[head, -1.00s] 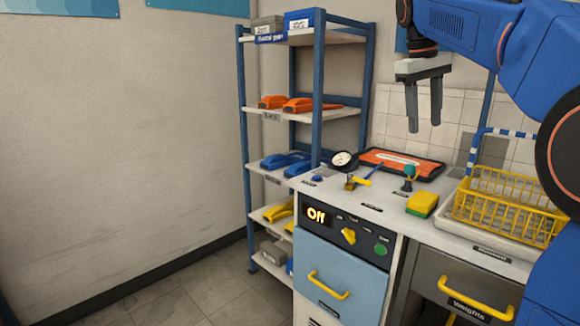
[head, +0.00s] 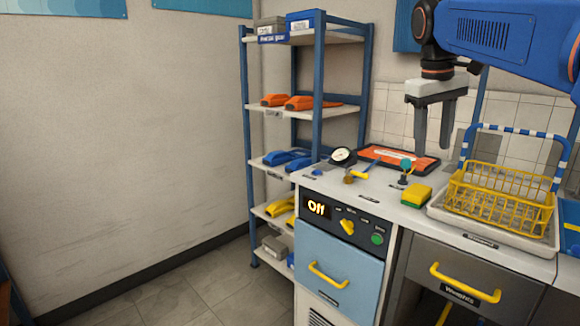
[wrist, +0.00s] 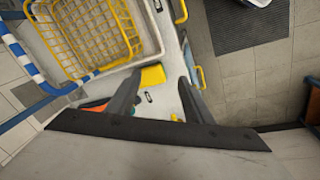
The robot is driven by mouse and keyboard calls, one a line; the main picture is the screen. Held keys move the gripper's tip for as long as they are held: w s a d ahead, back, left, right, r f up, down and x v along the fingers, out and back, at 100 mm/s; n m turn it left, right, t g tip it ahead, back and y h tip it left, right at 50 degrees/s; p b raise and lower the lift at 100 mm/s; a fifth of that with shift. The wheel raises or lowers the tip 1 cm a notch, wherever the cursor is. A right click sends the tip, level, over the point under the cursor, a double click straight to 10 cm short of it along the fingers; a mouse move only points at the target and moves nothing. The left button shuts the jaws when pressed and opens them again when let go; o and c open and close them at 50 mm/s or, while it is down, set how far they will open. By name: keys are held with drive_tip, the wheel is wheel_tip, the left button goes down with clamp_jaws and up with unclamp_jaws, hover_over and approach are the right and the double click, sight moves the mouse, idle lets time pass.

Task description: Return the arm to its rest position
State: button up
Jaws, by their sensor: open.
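My gripper (head: 433,142) hangs from my blue arm at the upper right of the head view, its two dark fingers pointing down. The fingers stand apart with nothing between them, high above the white bench top (head: 377,200). In the wrist view my gripper (wrist: 161,80) also shows its fingers spread, with the bench below. The yellow sponge (head: 416,195) lies on the bench below the gripper, and it shows past the fingertips in the wrist view (wrist: 153,75).
A yellow wire basket (head: 500,200) sits in a tray on the bench's right. A blue shelf rack (head: 318,90) stands left. The floor (head: 185,295) at left is clear.

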drive_tip(key=s+a+f+m+t+y, duration=0.1)
drive_tip(key=s+a+f, duration=0.1)
drive_tip(key=s+f, duration=1)
drive_tip(key=s+a+f+m+t+y, duration=0.1)
drive_tip(key=s+f+m+t, duration=0.1)
drive_tip(key=s+f, duration=1.1)
wheel_tip(320, 180, down, 6)
drive_tip(key=shift+s+a+r, duration=0.1)
drive_tip(key=shift+s+a, duration=0.2)
drive_tip(key=shift+a, duration=0.1)
idle(1.3)
